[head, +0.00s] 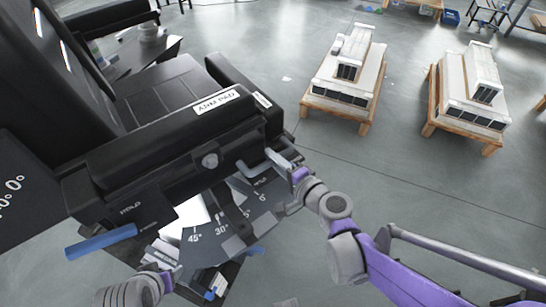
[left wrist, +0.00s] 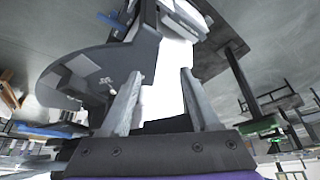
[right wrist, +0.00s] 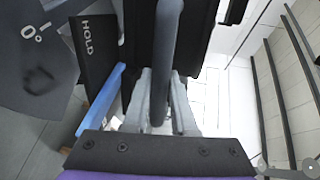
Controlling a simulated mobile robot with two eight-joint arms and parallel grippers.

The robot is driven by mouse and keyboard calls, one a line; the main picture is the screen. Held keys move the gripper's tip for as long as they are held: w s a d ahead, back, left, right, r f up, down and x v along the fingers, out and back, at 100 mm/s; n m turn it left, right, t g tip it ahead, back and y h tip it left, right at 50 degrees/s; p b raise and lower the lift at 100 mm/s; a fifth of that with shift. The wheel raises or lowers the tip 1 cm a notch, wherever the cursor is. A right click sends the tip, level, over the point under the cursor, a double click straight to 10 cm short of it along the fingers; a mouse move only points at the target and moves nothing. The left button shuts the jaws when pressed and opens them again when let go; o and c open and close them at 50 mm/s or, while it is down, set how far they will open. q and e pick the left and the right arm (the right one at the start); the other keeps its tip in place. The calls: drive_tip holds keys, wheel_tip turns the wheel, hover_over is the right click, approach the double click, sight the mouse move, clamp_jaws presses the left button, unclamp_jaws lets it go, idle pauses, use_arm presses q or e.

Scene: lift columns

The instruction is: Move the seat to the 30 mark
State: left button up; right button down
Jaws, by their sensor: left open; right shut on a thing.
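The black seat (head: 165,88) stands at the left in the head view, its armrest marked ARM PAD. Below it is a dark angle scale (head: 252,218) with readable 45° and 30° marks and further marks to the right. A dark bar crosses the scale near the 30° mark; I cannot tell if it is the pointer. My right gripper (head: 280,160) is shut on a grey bar handle (head: 252,170) at the armrest's side; the handle also stands between its fingers in the right wrist view (right wrist: 167,45). My left gripper (left wrist: 157,95) is open, low beside the seat's base.
A blue lever (head: 100,242) sticks out below a black HOLD plate (head: 130,210). A second scale panel (head: 15,205) reads 0° at the left edge. Two white models on wooden stands (head: 345,75) (head: 475,90) stand at the back right. The floor between is clear.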

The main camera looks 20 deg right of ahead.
idle(0.4)
drive_tip(key=c, duration=0.7)
unclamp_jaws()
drive_tip(key=shift+c, duration=0.2)
drive_tip(key=shift+s, duration=0.1)
drive_tip(key=p+v, duration=0.2)
drive_tip(key=v, duration=0.8)
drive_tip(key=shift+s, duration=0.3)
drive_tip(key=shift+d, duration=0.1)
